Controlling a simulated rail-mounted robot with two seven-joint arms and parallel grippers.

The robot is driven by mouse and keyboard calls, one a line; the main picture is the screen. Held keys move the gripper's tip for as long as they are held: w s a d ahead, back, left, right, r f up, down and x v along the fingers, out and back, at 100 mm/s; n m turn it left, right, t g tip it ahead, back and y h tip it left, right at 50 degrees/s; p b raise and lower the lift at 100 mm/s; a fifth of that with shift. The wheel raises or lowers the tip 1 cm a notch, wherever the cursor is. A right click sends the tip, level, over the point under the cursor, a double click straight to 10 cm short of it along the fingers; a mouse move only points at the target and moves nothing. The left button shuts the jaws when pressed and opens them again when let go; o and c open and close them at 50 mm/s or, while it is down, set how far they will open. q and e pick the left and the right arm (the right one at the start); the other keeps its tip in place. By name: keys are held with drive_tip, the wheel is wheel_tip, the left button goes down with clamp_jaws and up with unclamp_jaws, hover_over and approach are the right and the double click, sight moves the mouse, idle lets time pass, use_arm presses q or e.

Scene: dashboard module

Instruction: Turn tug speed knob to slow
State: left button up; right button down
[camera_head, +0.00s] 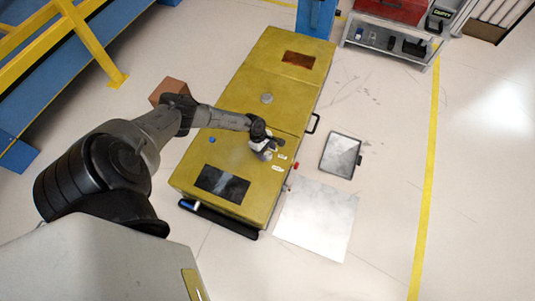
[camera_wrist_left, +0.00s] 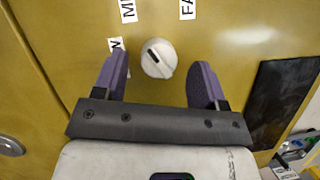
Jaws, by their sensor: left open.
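The tug speed knob (camera_wrist_left: 158,60) is a round white knob on the yellow panel, with a short dark mark near its upper left edge. Around it are white label pieces: one ending in "W" (camera_wrist_left: 115,45), one starting "MI" (camera_wrist_left: 128,10) and one starting "FA" (camera_wrist_left: 187,9). My left gripper (camera_wrist_left: 160,75) is open, its two purple fingers on either side of the knob with gaps visible. In the head view my left gripper (camera_head: 264,152) is over the yellow cart's (camera_head: 230,160) top beside small white labels. I cannot make out the knob there. My right gripper is not in view.
A dark panel (camera_head: 221,184) is set into the cart's near end, and a round metal disc (camera_head: 267,98) lies further back. A cardboard box (camera_head: 169,90) stands left of the cart. A grey-framed tablet-like panel (camera_head: 341,155) and a white sheet (camera_head: 317,217) lie right of it.

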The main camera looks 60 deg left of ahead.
use_arm(q)
drive_tip(key=shift+x, duration=0.8)
drive_tip(key=shift+c, duration=0.2)
drive_tip(key=c, duration=0.9)
drive_tip(key=shift+r+n+t+p, duration=0.25)
drive_tip(key=shift+n+t+p, duration=0.15)
drive_tip(key=shift+n+p, duration=0.65)
drive_tip(key=n+t+y+p, duration=0.1)
drive_tip(key=n+y+p, duration=0.1)
drive_tip(key=n+p, duration=0.2)
drive_tip(key=shift+s+n, duration=0.1)
drive_tip(key=shift+n, duration=0.25)
drive_tip(key=n+y+p, duration=0.1)
drive_tip(key=n+p, duration=0.1)
drive_tip(key=n, duration=0.1)
drive_tip(key=shift+d+p, duration=0.1)
drive_tip(key=shift+p, duration=0.3)
drive_tip(key=shift+f+n+t+y+p, duration=0.2)
drive_tip(key=shift+n+t+y+p, duration=0.15)
drive_tip(key=shift+n+p, duration=0.55)
drive_tip(key=shift+n, duration=0.3)
